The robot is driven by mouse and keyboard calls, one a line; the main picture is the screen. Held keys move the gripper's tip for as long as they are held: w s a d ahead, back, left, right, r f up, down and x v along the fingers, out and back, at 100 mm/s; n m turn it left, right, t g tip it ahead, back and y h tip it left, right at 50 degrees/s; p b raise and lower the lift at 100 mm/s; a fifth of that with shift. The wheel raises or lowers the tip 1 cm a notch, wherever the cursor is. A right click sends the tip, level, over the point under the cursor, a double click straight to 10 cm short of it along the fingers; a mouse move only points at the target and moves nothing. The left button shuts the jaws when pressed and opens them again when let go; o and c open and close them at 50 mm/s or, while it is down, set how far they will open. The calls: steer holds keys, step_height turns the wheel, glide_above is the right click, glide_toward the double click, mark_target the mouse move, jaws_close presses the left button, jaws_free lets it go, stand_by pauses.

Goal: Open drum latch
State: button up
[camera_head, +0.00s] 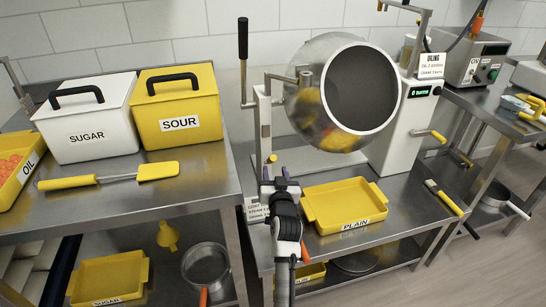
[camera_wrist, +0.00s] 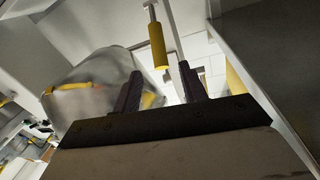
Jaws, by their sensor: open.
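The steel drum (camera_head: 305,112) hangs tilted in its stand, its dark round mouth facing front right. It also shows in the wrist view (camera_wrist: 90,88) at the left. A small yellow knob (camera_head: 272,158) sits low on the drum's left support; I cannot tell for sure whether this is the latch. In the wrist view a yellow cylindrical grip (camera_wrist: 157,45) on a pale rod shows beyond my fingertips. My gripper (camera_head: 280,180) is in front of the left support, below the knob. Its two dark fingers (camera_wrist: 160,82) are apart, with nothing held between them.
A yellow PLAIN tray (camera_head: 345,205) lies close to the right of my gripper. A tall black-handled lever (camera_head: 243,40) rises left of the drum. The left table (camera_head: 200,190) holds SUGAR (camera_head: 88,118) and SOUR (camera_head: 178,105) bins and a yellow spatula (camera_head: 110,178).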

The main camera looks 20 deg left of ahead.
mark_target(273, 159)
steer(key=x, duration=0.7)
steer(key=shift+w+a, duration=0.1)
steer(key=shift+w, duration=0.05)
jaws_close()
